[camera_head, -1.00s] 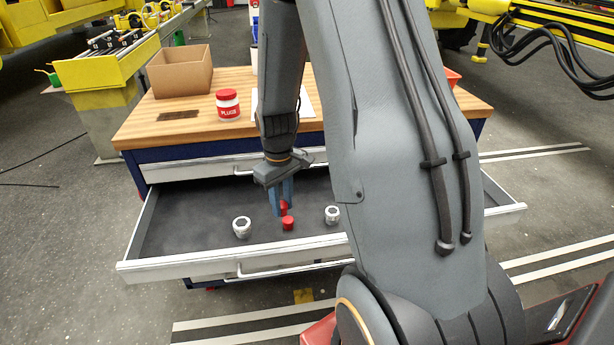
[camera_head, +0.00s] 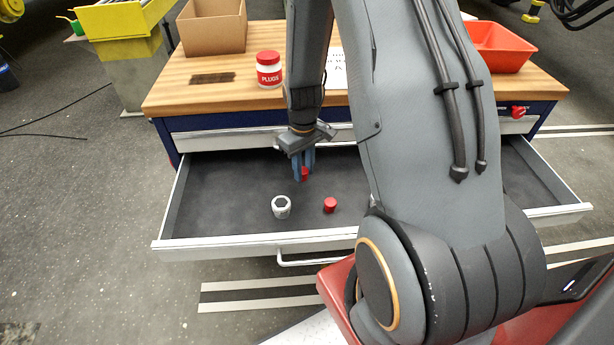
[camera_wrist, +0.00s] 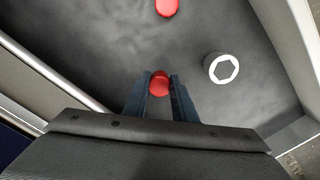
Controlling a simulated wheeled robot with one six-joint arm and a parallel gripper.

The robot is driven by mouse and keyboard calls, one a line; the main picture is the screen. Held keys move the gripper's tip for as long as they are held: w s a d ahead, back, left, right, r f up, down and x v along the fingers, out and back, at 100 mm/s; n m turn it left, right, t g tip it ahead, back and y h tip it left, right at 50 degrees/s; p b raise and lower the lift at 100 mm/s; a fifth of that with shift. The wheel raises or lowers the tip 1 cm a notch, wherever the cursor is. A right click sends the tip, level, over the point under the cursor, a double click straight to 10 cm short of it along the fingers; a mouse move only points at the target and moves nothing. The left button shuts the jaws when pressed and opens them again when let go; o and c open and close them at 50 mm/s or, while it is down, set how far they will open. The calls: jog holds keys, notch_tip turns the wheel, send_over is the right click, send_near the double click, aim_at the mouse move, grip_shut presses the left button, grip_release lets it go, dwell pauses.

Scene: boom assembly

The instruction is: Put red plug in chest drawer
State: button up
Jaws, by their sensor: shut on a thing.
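My gripper (camera_head: 304,178) points down inside the open chest drawer (camera_head: 215,241). Its blue fingers are shut on a red plug (camera_head: 305,173), which also shows between the fingertips in the wrist view (camera_wrist: 159,84). A second red plug (camera_head: 330,205) stands on the dark drawer floor, to the front right of the gripper; it shows at the top edge of the wrist view (camera_wrist: 167,7). I cannot tell whether the held plug touches the drawer floor.
A white hex-holed fitting (camera_head: 281,207) stands in the drawer, also in the wrist view (camera_wrist: 222,68). On the worktop are a cardboard box (camera_head: 213,28), a PLUGS jar (camera_head: 269,70) and a red-orange tray (camera_head: 500,48). The drawer's left floor is clear.

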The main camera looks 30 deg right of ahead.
aim_at(304, 180)
jog(key=shift+f+p, duration=0.55)
jog(key=shift+f, duration=1.55)
jog(key=shift+f, duration=0.2)
jog(key=o, duration=1)
jog(key=shift+r, duration=0.1)
notch_tip(304, 180, up, 11)
jog(key=b, duration=0.3)
jog(key=shift+f, duration=0.2)
jog(key=shift+s+a+r, duration=0.1)
jog(key=shift+a+r, duration=0.05)
jog(key=shift+r, duration=0.7)
jog(key=s+a+r+m, duration=0.1)
jog(key=s+a+r, duration=0.2)
jog(key=s, duration=0.1)
jog(key=s+a+r+t, duration=0.1)
jog(key=s+a+r, duration=0.1)
jog(key=s+a, duration=0.1)
jog(key=s+a+r+m, duration=0.1)
jog(key=s+a+r, duration=0.2)
jog(key=s+a, duration=0.1)
jog(key=shift+s+r+m, duration=0.3)
jog(key=shift+s+r, duration=0.05)
jog(key=shift+s, duration=0.15)
